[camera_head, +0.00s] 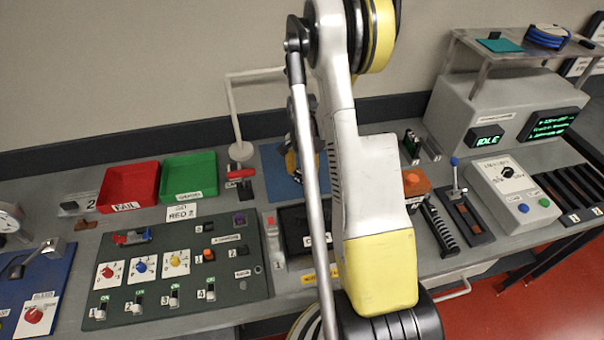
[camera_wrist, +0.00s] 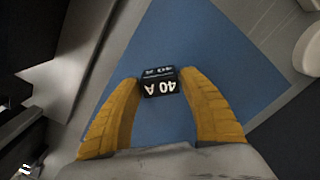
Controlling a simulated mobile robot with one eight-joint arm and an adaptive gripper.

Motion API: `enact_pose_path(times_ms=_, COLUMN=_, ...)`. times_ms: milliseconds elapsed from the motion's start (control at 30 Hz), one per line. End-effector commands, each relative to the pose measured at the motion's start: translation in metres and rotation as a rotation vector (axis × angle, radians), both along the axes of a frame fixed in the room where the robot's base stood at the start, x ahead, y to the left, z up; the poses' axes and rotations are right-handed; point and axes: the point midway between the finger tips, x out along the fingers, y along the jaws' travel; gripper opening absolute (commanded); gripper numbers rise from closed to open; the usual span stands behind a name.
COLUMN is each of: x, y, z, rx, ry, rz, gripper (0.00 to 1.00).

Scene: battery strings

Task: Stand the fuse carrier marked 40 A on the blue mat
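The fuse carrier marked 40 A (camera_wrist: 160,83) is a small black block with white lettering, upside down in the wrist view. It sits between the yellow fingertips of my gripper (camera_wrist: 160,80), with no clear gap on either side, so the gripper looks shut on it. The blue mat (camera_wrist: 215,60) lies beneath both. Whether the carrier touches the mat or is just above it, I cannot tell. In the head view the mat (camera_head: 273,163) shows left of my arm, and my gripper (camera_head: 292,165) is over it, mostly hidden behind the arm. The carrier cannot be made out there.
Red (camera_head: 131,184) and green (camera_head: 189,176) trays stand left of the mat. A red-handled clamp (camera_head: 241,178) is close by its left side. A switch panel (camera_head: 180,275) lies in front. An orange-topped block (camera_head: 415,183) stands right of my arm.

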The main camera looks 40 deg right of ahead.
Motion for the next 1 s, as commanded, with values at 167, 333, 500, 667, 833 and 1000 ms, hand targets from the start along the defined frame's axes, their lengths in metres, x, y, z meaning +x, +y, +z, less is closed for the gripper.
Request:
enact_pose_path(times_ms=167, x=0.000, y=0.000, z=0.001, rx=0.000, ry=0.000, rz=0.000, gripper=0.63)
enact_pose_path(times_ms=333, x=0.000, y=0.000, z=0.002, rx=0.000, ry=0.000, rz=0.000, gripper=0.63)
enact_pose_path(times_ms=500, x=0.000, y=0.000, z=0.018, rx=0.000, ry=0.000, rz=0.000, gripper=0.63)
enact_pose_path(times_ms=667, x=0.000, y=0.000, z=0.055, rx=0.000, ry=0.000, rz=0.000, gripper=0.63)
enact_pose_path(times_ms=833, x=0.000, y=0.000, z=0.092, rx=0.000, ry=0.000, rz=0.000, gripper=0.63)
enact_pose_path(times_ms=1000, x=0.000, y=0.000, z=0.116, rx=0.000, ry=0.000, rz=0.000, gripper=0.63)
